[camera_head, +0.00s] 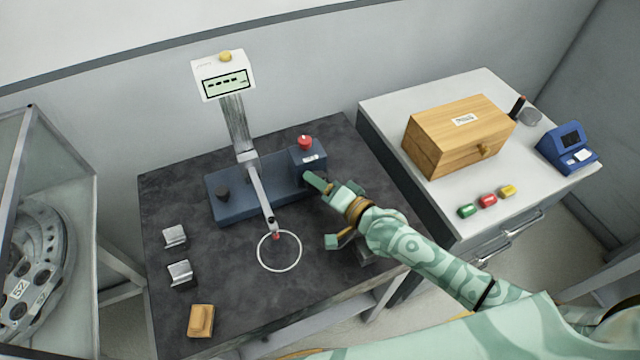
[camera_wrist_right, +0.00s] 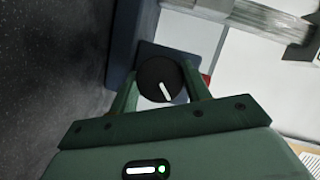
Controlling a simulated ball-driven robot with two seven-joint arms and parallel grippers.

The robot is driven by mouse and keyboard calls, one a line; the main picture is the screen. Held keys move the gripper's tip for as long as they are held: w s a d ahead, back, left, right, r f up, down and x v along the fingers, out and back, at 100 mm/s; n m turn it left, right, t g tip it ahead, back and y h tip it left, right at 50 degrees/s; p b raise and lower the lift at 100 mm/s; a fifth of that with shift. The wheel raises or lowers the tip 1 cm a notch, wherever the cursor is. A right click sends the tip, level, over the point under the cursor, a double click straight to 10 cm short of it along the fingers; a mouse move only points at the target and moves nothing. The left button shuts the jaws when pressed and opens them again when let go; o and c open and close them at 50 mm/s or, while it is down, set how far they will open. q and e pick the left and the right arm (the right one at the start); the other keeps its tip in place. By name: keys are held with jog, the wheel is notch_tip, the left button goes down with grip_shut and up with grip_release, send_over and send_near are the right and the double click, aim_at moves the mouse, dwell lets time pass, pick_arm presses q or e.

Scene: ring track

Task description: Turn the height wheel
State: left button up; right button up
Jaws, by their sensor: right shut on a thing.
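The height wheel (camera_wrist_right: 160,80) is a dark round knob with a white mark, on the side of a blue housing. In the right wrist view it sits between the two fingers of my right gripper (camera_wrist_right: 159,92), which is shut on it. The white mark points down and slightly right in that view. In the head view my right gripper (camera_head: 319,183) is at the right end of the blue base (camera_head: 255,201), and the wheel is hidden there. The stand's tilted grey column (camera_head: 235,125) carries a white display (camera_head: 224,80). My left gripper is not in view.
A red button (camera_head: 305,142) tops the housing close to my gripper. Metal blocks (camera_head: 175,237) and a tan block (camera_head: 201,320) are at left. A wooden box (camera_head: 440,140) stands on the right cabinet.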

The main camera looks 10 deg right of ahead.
jog(key=o, duration=1)
jog(key=shift+c, duration=0.2)
